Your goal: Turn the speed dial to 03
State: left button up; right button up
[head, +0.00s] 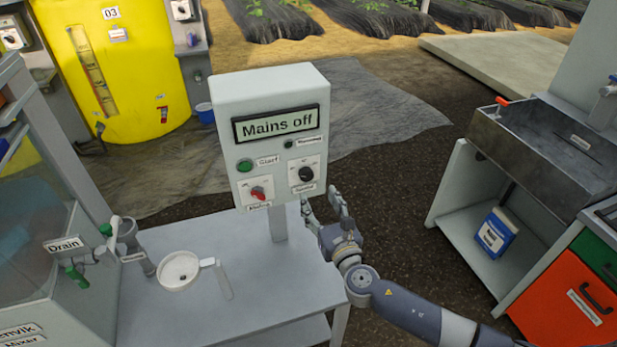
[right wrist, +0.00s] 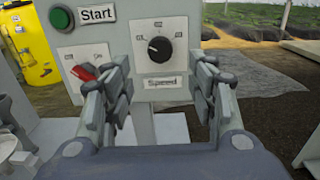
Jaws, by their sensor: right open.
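The black speed dial (head: 306,174) sits on a white plate at the lower right of the grey control box (head: 225,95). In the right wrist view the dial (right wrist: 160,51) is ahead, with a white pointer mark toward its upper left and a "Speed" label below. My left gripper is out of view.
A red switch (head: 259,193) and a green Start button (head: 245,165) are left of the dial. The display reads "Mains off". A white dish (head: 179,271) is on the grey bench (head: 262,318). A yellow tank marked 03 (head: 135,75) stands behind. Space right of the box is clear.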

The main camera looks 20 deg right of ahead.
aim_at(308, 178)
jog(key=w, duration=0.9)
jog(key=shift+a, duration=0.15)
jog(key=c, duration=1.1)
